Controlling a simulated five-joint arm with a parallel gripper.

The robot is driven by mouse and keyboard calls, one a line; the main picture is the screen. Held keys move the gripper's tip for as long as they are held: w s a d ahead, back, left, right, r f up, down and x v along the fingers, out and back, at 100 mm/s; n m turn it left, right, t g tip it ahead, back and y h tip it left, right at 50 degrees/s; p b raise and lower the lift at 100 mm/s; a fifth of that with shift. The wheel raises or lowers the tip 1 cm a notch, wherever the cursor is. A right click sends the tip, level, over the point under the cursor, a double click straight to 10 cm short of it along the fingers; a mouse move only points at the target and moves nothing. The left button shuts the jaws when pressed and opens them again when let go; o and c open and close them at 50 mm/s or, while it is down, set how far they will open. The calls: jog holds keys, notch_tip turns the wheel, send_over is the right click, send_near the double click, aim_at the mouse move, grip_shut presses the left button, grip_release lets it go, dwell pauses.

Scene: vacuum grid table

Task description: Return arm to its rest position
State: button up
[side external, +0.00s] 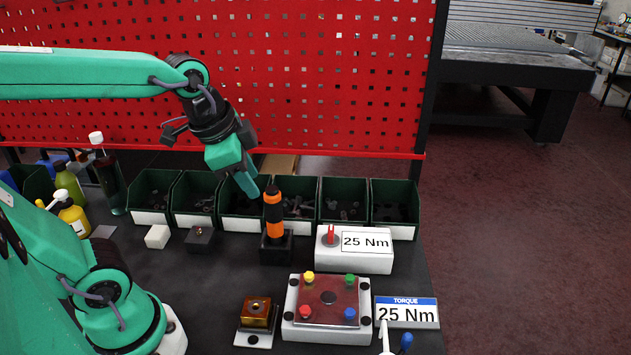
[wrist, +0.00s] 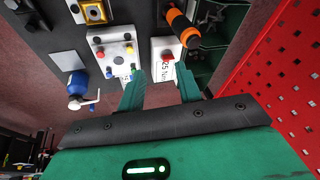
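My gripper (side external: 250,188) hangs in the air at the end of my arm, tilted down, close to the upper left of the orange-and-black tool (side external: 274,216). In the wrist view my gripper (wrist: 160,70) has its two green fingers apart with nothing held between them. The orange tool stands upright in a black holder (side external: 276,248) and also shows in the wrist view (wrist: 182,27), clear of the fingers. My arm reaches out high from the left over the table.
Green bins (side external: 244,206) line the table's back under a red pegboard (side external: 320,70). In front are a white 25 Nm box (side external: 355,262), a plate with coloured knobs (side external: 328,310), a brass block (side external: 256,314) and a torque sign (side external: 407,313). Bottles (side external: 72,214) stand left.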

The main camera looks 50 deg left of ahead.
jog(key=shift+s+a+f+n+t, duration=0.2)
jog(key=shift+s+n+t, duration=0.1)
jog(key=shift+s+n, duration=1.1)
jog(key=shift+s+a+f+n+t, duration=0.25)
jog(key=shift+s+n, duration=0.65)
jog(key=shift+n, duration=0.9)
